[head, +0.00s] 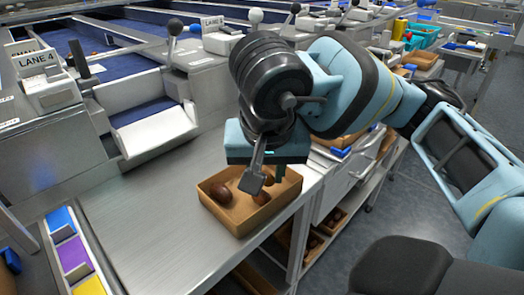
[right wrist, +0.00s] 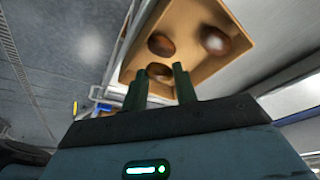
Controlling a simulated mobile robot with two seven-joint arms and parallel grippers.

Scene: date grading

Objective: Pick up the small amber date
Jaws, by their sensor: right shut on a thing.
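A brown cardboard box (head: 236,226) on the bench's near right corner holds a few dates. My right gripper (head: 254,186) reaches down into it. In the right wrist view its two fingers (right wrist: 158,84) are shut on a small brown date (right wrist: 159,70), partly hidden by them. I cannot tell whether it is clear of the box floor. Two more dates lie in the box in that view, a reddish-brown one (right wrist: 161,45) and one with a bright glare (right wrist: 214,42). The head view shows a dark date (head: 221,193) left of the fingers. My left gripper is out of view.
The steel bench top (head: 150,210) left of the box is clear. A strip of blue, purple and yellow blocks (head: 75,254) lies at the lower left. A white chute (head: 152,130) stands behind, beside the LANE 4 sign (head: 40,62). Shelves with boxes are below right.

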